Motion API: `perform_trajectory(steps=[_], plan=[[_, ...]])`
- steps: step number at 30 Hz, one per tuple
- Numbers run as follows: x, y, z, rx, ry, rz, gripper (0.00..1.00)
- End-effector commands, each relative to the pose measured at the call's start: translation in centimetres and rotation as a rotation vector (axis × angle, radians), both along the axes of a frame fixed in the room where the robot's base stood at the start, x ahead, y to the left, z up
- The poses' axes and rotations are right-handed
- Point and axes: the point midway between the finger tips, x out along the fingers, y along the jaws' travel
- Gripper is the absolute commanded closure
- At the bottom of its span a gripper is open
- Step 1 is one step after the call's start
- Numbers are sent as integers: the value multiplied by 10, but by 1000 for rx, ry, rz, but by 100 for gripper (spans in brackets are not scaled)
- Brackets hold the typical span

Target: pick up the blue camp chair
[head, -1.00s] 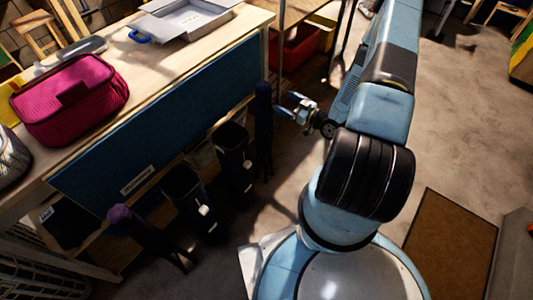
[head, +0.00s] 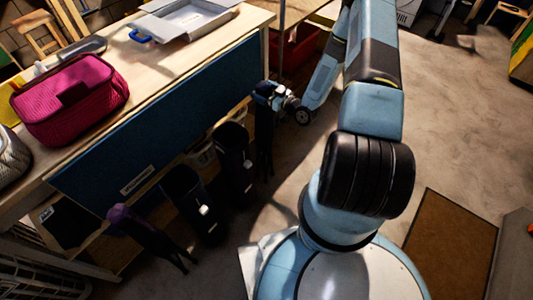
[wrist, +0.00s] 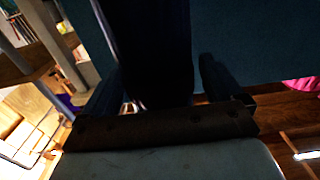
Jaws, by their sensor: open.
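The blue camp chair (head: 264,142) stands folded and upright, a narrow dark navy bundle beside the right end of the workbench. My gripper (head: 270,94) is at its upper part in the head view. In the wrist view, a tall dark bundle, the chair (wrist: 150,45), rises between the two open fingers of my gripper (wrist: 158,72). One finger is on each side of it. Deep shadow hides whether either finger touches it.
Floor to the right is mostly clear.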

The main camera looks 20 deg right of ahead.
Motion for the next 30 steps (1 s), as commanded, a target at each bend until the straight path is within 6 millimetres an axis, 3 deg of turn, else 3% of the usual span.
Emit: perform_trajectory(steps=[4, 12, 30], plan=[[15, 11, 0, -1, -2, 1, 6], [18, 13, 0, -1, -1, -1, 7], [18, 13, 0, -1, -1, -1, 65]])
